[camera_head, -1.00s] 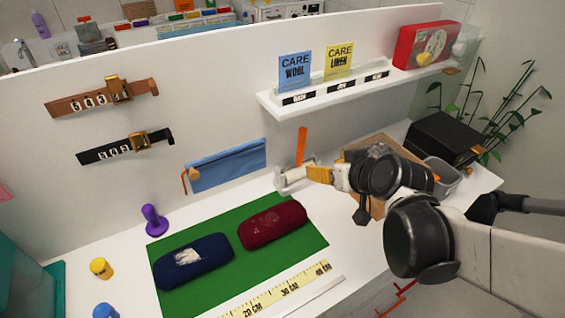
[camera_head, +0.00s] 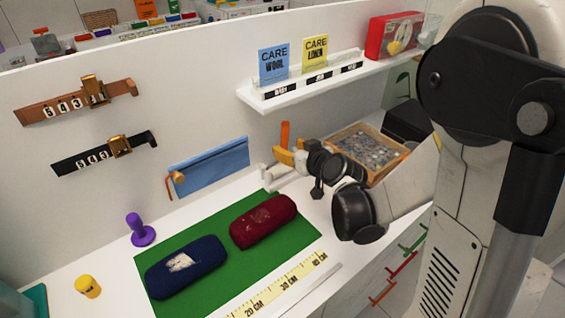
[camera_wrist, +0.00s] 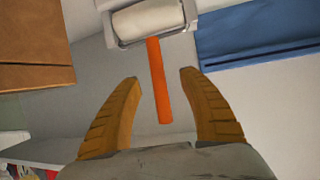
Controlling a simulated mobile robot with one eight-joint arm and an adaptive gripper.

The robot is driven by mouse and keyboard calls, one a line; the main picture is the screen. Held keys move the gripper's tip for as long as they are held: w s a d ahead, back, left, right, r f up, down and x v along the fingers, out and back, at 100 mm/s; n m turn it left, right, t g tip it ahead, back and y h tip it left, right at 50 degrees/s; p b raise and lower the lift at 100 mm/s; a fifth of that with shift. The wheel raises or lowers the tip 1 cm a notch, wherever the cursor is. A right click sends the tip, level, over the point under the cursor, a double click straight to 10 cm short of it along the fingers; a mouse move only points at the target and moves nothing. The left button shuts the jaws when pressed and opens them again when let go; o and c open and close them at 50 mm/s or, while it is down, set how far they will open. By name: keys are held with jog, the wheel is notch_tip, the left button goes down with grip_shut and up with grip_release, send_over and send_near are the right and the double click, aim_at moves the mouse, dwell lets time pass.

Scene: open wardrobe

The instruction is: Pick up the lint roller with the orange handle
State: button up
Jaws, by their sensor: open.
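The lint roller has an orange handle (camera_wrist: 158,80) and a white roll (camera_wrist: 148,20) in a grey holder at the top of the wrist view. In the head view the orange handle (camera_head: 285,134) stands upright near the back wall, above the white roll (camera_head: 277,172). My gripper (camera_wrist: 157,78) is open, its two orange-yellow fingers on either side of the handle's lower end in the wrist view, with gaps on both sides. In the head view my gripper (camera_head: 283,158) is beside the handle; I cannot tell its exact depth.
A blue cloth (camera_head: 209,166) hangs on the wall to the left. A wooden tray (camera_head: 408,152) of small grey pieces stands to the right, and a shelf (camera_head: 270,102) juts out above. Red (camera_head: 263,221) and blue (camera_head: 187,266) rolls lie on a green mat (camera_head: 310,241).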

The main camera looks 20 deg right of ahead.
aim_at(287, 144)
jog(key=b+x, duration=0.1)
jog(key=x, duration=0.3)
jog(key=shift+w+d+f+b, duration=0.1)
jog(key=shift+w+d+b, duration=0.05)
jog(key=shift+w+b, duration=0.25)
grip_shut()
